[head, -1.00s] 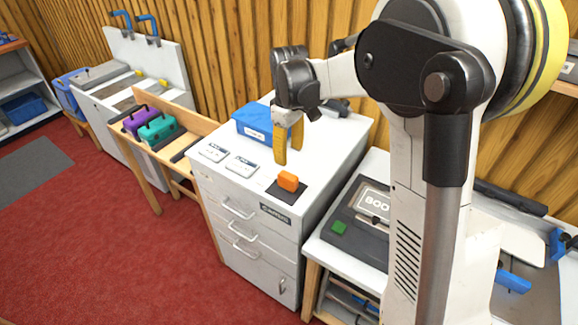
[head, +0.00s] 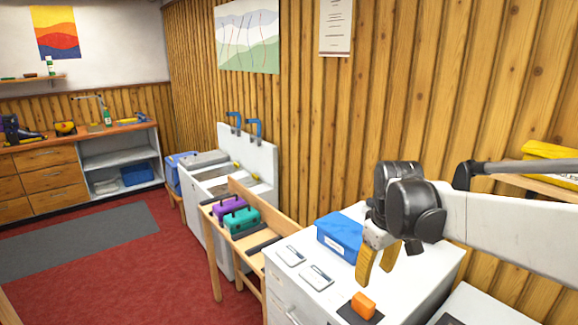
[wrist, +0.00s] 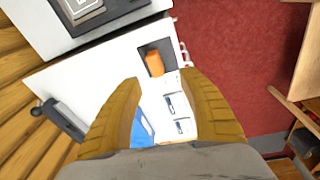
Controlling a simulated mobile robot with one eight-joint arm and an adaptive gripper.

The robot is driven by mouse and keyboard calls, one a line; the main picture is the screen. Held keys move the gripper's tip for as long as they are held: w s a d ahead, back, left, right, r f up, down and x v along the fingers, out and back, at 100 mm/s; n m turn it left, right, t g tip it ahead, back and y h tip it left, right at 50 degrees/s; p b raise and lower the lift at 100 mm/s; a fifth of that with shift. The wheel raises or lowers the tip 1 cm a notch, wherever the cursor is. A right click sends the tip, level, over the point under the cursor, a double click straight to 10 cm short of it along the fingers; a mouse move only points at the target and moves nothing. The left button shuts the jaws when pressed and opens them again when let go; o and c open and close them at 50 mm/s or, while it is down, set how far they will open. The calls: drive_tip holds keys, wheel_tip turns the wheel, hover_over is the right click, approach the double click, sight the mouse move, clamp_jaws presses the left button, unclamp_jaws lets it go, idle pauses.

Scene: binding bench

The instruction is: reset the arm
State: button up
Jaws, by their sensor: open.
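My gripper (head: 376,265) has yellow fingers and hangs above the white cabinet's top (head: 405,290) in the head view. In the wrist view the two fingers of my gripper (wrist: 160,85) are spread wide, with nothing held between them. An orange block (head: 363,305) lies on a dark square mat (head: 346,313) near the cabinet's front edge, below and apart from the fingers. The orange block also shows beyond the fingers in the wrist view (wrist: 155,63).
A blue box (head: 338,238) and two white labelled cards (head: 290,255) are on the cabinet top. A wooden stand (head: 253,262) holds a purple case (head: 229,205) and a teal case (head: 240,220). Red floor (head: 110,275) lies open at the left. The wooden wall (head: 430,110) stands close behind.

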drive_tip(key=s+a+f+m+t+b, duration=0.1)
drive_tip(key=s+f+m+t, duration=0.1)
drive_tip(key=s, duration=0.7)
drive_tip(key=s+a+f+m+t+b, duration=0.1)
drive_tip(key=s+m+t+b, duration=0.1)
drive_tip(key=s, duration=0.6)
drive_tip(key=shift+s+a+f+m+t, duration=0.3)
drive_tip(key=shift+s+f+m+t, duration=0.1)
drive_tip(key=shift+m+t, duration=0.4)
idle(0.3)
